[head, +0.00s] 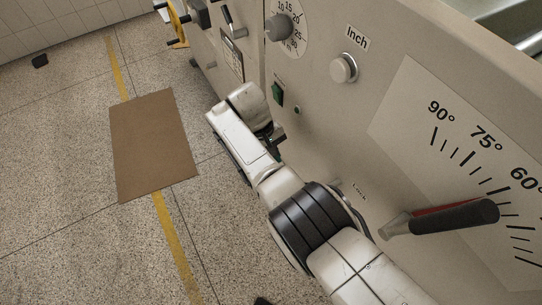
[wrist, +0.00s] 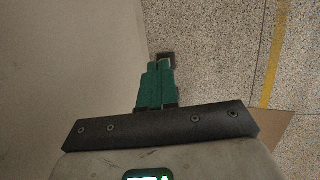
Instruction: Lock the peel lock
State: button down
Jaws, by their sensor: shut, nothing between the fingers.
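My gripper (wrist: 157,88) shows in the wrist view with its green fingers together and nothing between them. Just past the fingertips is a small dark part (wrist: 166,60) at the edge of the beige machine side. I cannot tell whether it is the peel lock or whether the fingers touch it. In the head view my arm reaches down along the machine front, and its wrist end hides most of the gripper. No part is clearly marked as the peel lock in either view.
The beige machine panel (head: 340,115) fills the right. A brown board (head: 152,145) lies on the speckled floor, which is otherwise mostly clear.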

jog(key=shift+w+a+r+b, duration=0.2)
jog(key=shift+w+a+b, duration=0.3)
dwell(0.4)
